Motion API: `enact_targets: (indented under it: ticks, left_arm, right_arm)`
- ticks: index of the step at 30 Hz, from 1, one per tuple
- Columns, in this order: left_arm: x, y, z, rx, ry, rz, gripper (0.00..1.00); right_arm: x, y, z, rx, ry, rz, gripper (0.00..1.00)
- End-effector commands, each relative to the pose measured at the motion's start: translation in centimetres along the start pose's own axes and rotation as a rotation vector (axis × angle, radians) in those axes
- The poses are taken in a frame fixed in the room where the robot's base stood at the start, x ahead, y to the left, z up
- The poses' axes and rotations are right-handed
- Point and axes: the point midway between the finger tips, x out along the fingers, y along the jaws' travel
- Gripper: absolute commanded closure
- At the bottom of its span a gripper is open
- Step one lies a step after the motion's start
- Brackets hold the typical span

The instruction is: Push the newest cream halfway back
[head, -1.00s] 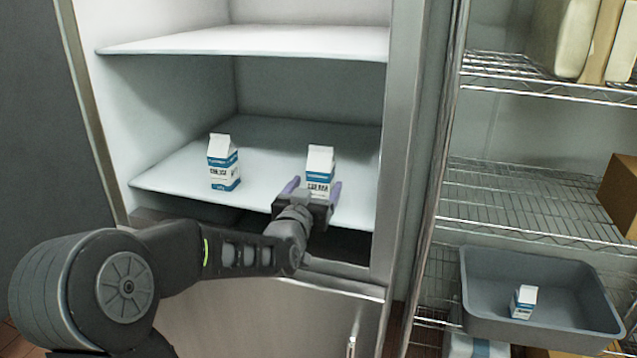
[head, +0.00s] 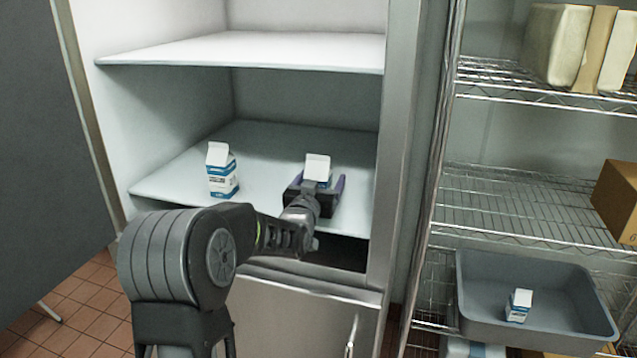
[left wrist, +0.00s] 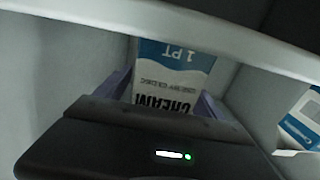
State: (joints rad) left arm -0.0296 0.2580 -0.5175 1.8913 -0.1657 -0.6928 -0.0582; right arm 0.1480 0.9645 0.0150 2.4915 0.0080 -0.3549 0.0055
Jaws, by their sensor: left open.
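Two white-and-blue cream cartons stand upright on the middle shelf (head: 265,150) of the open fridge. One carton (head: 222,172) is at the left, near the front. The other carton (head: 318,165) is right of centre, with my left gripper (head: 319,180) right in front of it. The gripper is open, its purple fingers on either side of this carton and its lower part hidden. In the left wrist view the carton (left wrist: 172,75) appears upside down, reading "CREAM", between the fingers. I cannot tell whether they touch it. A third carton (head: 519,305) stands in a grey tub (head: 590,300).
An upper shelf (head: 250,48) is above the cartons and the fridge's right wall (head: 395,150) is close to the gripper. The shelf behind the cartons is clear. A wire rack (head: 520,200) holds boxes and the tub at right.

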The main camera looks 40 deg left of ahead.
Motion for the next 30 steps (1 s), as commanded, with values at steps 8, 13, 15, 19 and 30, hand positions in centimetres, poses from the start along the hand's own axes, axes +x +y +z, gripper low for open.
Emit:
enact_targets:
  ticks: [8, 13, 15, 19, 30]
  left_arm:
    - [0.05, -0.01, 0.03, 0.0, 0.0, 0.0, 0.24]
    - [0.04, 0.0, 0.02, 0.0, 0.0, 0.0, 0.38]
    - [0.04, 0.01, 0.02, 0.0, 0.0, 0.0, 0.44]
    - [0.03, 0.01, 0.02, 0.0, 0.0, 0.0, 0.55]
    - [0.03, 0.01, 0.02, 0.0, 0.0, 0.0, 0.85]
  right_arm:
    - [0.02, 0.01, 0.01, 0.0, 0.0, 0.0, 0.22]
    - [0.02, 0.0, 0.0, 0.0, 0.0, 0.0, 0.22]
    - [0.01, 0.0, 0.0, 0.0, 0.0, 0.0, 0.22]
    - [0.01, 0.0, 0.0, 0.0, 0.0, 0.0, 0.22]
    - [0.01, 0.0, -0.01, 0.0, 0.0, 0.0, 0.22]
